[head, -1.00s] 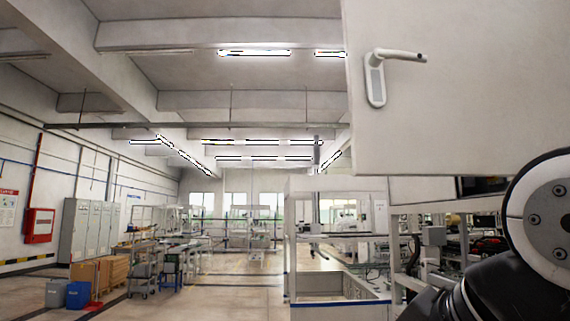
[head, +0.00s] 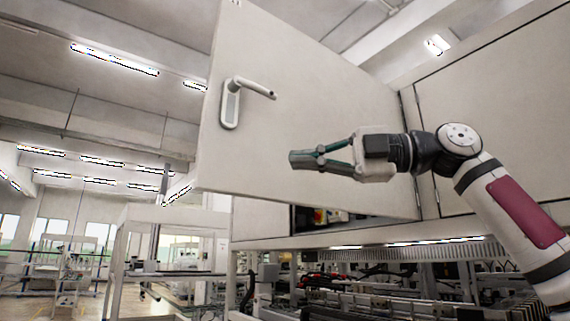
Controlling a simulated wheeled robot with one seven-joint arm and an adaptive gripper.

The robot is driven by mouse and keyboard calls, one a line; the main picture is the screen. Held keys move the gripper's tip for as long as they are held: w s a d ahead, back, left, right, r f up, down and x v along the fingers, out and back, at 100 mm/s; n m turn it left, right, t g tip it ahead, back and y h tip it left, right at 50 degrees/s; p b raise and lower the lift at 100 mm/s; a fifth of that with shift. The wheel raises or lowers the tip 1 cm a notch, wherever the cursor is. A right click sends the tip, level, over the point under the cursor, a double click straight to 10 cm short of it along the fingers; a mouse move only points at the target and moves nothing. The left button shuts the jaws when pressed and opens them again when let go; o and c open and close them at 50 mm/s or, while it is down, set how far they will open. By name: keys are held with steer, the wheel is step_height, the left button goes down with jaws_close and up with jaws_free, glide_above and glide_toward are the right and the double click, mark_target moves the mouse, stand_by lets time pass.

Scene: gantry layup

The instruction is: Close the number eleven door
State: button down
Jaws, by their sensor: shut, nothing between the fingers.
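The door (head: 300,90) is a large pale panel standing open, hinged on its right side to the cabinet. A white lever handle (head: 231,103) is on its left part. No number shows on it. My gripper (head: 298,160) is in front of the door's lower middle, pointing left, with its fingers together and nothing held. It is right of and below the handle. I cannot tell whether it touches the door. Part of the cabinet opening (head: 320,216) shows below the door, with small coloured parts inside; the rest is hidden behind the door.
Another closed panel (head: 500,100) is right of the hinge. Machinery (head: 400,285) with rails and cables lies below the cabinet. A white frame enclosure (head: 170,235) stands beyond at the left. Open floor shows at the lower left.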

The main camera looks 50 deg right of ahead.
steer(key=p, duration=0.1)
glide_toward(218, 169)
steer(key=a, duration=0.3)
steer(key=shift+w+d+r+p, duration=0.15)
steer(key=shift+w+p, duration=0.15)
steer(key=shift+w, duration=0.7)
steer(key=shift+w+d+f+p, duration=0.15)
steer(key=shift+w+p, duration=0.15)
steer(key=shift+w, duration=0.7)
steer(key=shift+w, duration=0.1)
